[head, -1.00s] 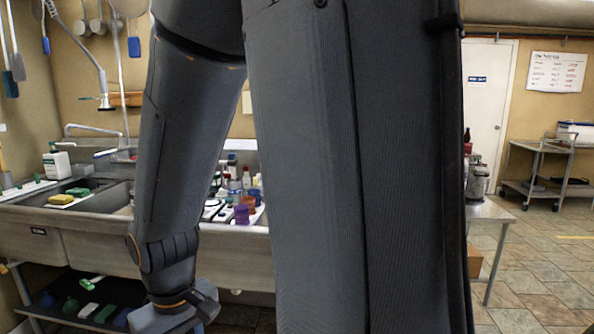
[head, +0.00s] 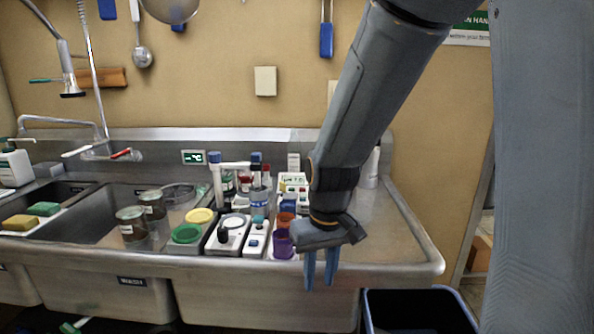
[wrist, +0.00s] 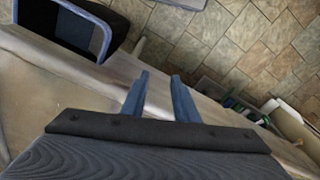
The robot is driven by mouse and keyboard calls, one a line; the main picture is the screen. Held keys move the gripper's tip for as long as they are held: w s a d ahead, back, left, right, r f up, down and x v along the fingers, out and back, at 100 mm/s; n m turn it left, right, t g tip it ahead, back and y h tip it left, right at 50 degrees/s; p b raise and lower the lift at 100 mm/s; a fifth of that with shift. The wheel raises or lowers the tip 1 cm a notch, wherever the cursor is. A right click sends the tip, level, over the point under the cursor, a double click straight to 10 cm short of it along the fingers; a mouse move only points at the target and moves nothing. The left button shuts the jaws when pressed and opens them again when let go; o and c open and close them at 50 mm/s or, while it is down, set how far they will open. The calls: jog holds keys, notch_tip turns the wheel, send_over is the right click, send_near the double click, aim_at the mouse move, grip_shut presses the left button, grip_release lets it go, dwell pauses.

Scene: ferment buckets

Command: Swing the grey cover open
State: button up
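I cannot pick out the grey cover for certain in either view. A grey-white device with a round top (head: 232,222) and a narrower pale device (head: 257,238) stand near the counter's front edge, but I cannot tell whether either has a cover. My gripper (head: 320,284) points down in front of the counter's front edge, right of the purple cup (head: 283,244). Its two blue fingers are apart with nothing between them. In the wrist view the open gripper (wrist: 160,75) shows over the counter edge and floor.
A dark bin (head: 368,298) stands below the counter's right end; it also shows in the wrist view (wrist: 103,38). Bottles and cups crowd the counter, with green (head: 186,233) and yellow (head: 199,215) lids to the left. The counter's right end (head: 385,215) is largely clear.

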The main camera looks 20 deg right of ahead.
jog(key=w+r+n+t+p, duration=0.1)
jog(key=w+r+p, duration=0.3)
jog(key=w+r, duration=0.5)
jog(key=n+t+y+p, duration=0.2)
jog(key=n+p, duration=0.2)
send_near(284, 183)
jog(key=shift+w+p+x, duration=0.15)
jog(key=shift+p+x, duration=0.5)
jog(key=shift+x, duration=1.5)
jog(key=shift+w+p+x, duration=0.15)
jog(key=shift+p+x, duration=0.45)
jog(key=shift+x, duration=1.5)
jog(key=shift+a+r, duration=0.1)
grip_shut()
